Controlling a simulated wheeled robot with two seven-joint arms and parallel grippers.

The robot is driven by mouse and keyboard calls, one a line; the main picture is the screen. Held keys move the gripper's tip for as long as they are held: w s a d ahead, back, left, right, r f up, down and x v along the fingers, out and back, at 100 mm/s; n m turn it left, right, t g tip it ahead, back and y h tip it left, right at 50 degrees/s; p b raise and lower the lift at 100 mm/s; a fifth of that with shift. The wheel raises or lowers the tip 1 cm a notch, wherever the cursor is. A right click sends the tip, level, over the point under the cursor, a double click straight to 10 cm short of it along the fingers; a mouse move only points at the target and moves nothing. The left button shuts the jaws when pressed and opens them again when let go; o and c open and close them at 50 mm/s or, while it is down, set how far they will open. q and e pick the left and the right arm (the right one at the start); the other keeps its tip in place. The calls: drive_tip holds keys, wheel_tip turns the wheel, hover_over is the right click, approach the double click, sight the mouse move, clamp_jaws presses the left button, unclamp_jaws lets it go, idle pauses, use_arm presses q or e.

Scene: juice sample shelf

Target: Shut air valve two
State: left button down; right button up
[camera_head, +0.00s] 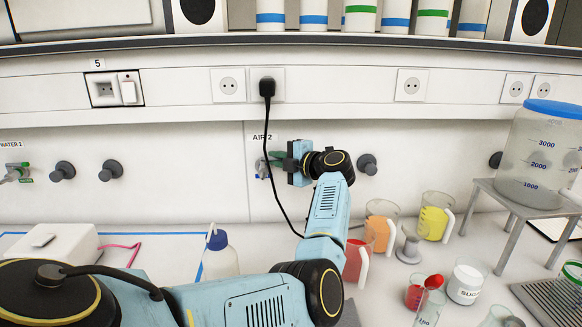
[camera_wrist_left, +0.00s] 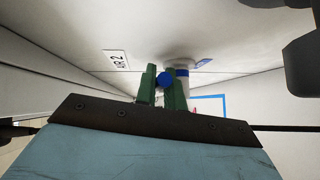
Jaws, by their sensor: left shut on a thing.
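The air valve two (camera_head: 262,170) sits on the white wall panel under the label "AIR 2" (camera_head: 262,137). In the left wrist view its blue handle (camera_wrist_left: 165,79) shows between the green fingers, and its pale body with a blue band (camera_wrist_left: 182,72) is just behind. My left gripper (camera_head: 277,159) reaches the valve from the right and is shut on the handle; it also shows in the left wrist view (camera_wrist_left: 164,90). The gripper hides part of the valve in the head view. My right gripper is not in view.
A black cable (camera_head: 266,130) hangs from a wall socket close by the valve. Dark knobs (camera_head: 367,164) flank it along the wall. Below on the bench stand a blue-capped bottle (camera_head: 220,257), an orange juice jug (camera_head: 380,222) and a yellow one (camera_head: 433,218).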

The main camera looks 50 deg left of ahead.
use_arm(q)
drive_tip(key=shift+f, duration=0.1)
drive_tip(key=c, duration=1.5)
unclamp_jaws()
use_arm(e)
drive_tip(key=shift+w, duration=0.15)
use_arm(q)
drive_tip(key=w+d+r, duration=0.1)
drive_tip(key=d+r, duration=0.1)
drive_tip(key=d, duration=1.1)
drive_tip(key=shift+w+b, duration=0.2)
drive_tip(key=shift+b, duration=0.1)
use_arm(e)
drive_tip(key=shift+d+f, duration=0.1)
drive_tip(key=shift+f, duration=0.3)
use_arm(q)
drive_tip(key=shift+d, duration=0.1)
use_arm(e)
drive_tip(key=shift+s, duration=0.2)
